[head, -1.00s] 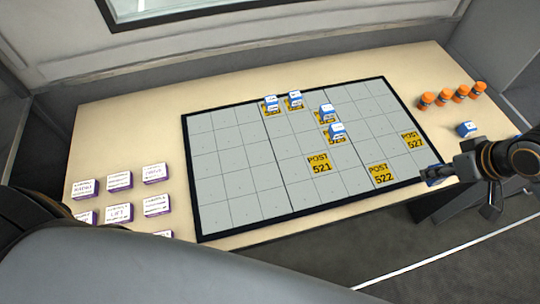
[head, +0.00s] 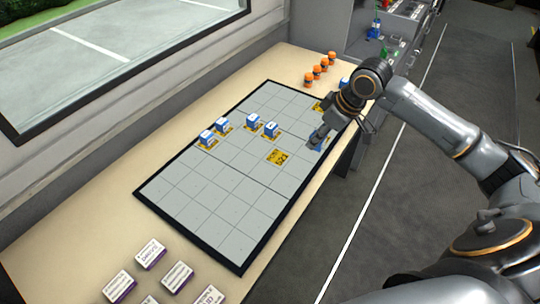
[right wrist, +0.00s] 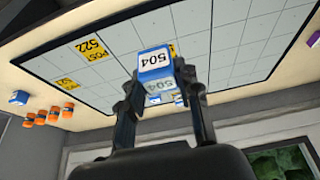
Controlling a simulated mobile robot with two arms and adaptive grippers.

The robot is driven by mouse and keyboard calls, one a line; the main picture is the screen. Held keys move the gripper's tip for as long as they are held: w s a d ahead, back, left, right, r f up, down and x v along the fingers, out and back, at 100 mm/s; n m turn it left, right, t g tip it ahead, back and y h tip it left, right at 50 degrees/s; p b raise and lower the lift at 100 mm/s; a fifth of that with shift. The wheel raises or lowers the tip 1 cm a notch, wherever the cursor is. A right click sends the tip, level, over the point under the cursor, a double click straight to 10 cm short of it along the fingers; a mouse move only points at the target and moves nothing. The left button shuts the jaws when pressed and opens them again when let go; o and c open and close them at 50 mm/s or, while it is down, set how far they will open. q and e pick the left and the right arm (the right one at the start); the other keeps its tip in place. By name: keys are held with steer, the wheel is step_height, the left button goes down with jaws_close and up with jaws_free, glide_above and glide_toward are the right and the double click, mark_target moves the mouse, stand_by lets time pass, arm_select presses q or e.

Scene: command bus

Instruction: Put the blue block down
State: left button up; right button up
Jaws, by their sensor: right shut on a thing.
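My right gripper (head: 317,146) is at the near right edge of the grey grid board (head: 190,225). It is shut on a blue block with a white top marked 504 (right wrist: 155,60), clear in the right wrist view between the two fingers (right wrist: 157,78). In the head view the gripper mostly hides this block. A yellow POST 522 square (right wrist: 92,49) lies beside the held block in the wrist view. Another yellow post square (head: 279,157) is bare left of the gripper. Whether the block touches the board I cannot tell. My left gripper is out of view.
Several blue blocks (head: 253,121) stand on yellow squares on the board. Orange cylinders (head: 316,72) and one blue block (head: 345,82) stand at the table's far end. White-topped purple blocks (head: 150,253) sit at the near end. The board's near half is clear.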

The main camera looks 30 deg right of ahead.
steer(key=w+a+f, duration=0.1)
steer(key=w+f, duration=0.1)
steer(key=w, duration=0.1)
steer(key=w+a+f+p, duration=0.1)
steer(key=w+a+f, duration=0.1)
steer(key=w+f, duration=0.1)
steer(key=w+a+f, duration=0.2)
steer(key=w+f, duration=0.1)
steer(key=shift+w+a+p, duration=0.2)
steer(key=shift+w+p, duration=0.2)
steer(key=shift+w+a+f, duration=0.15)
steer(key=shift+w+f, duration=0.15)
steer(key=shift+f, duration=0.15)
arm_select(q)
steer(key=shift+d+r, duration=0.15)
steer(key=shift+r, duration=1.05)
arm_select(e)
steer(key=shift+w+f, duration=0.1)
steer(key=shift+f, duration=1.55)
steer(key=shift+f, duration=0.1)
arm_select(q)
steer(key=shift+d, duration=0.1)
arm_select(e)
steer(key=o, duration=1.1)
steer(key=shift+o, duration=0.2)
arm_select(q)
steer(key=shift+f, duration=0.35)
arm_select(e)
steer(key=v, duration=1.2)
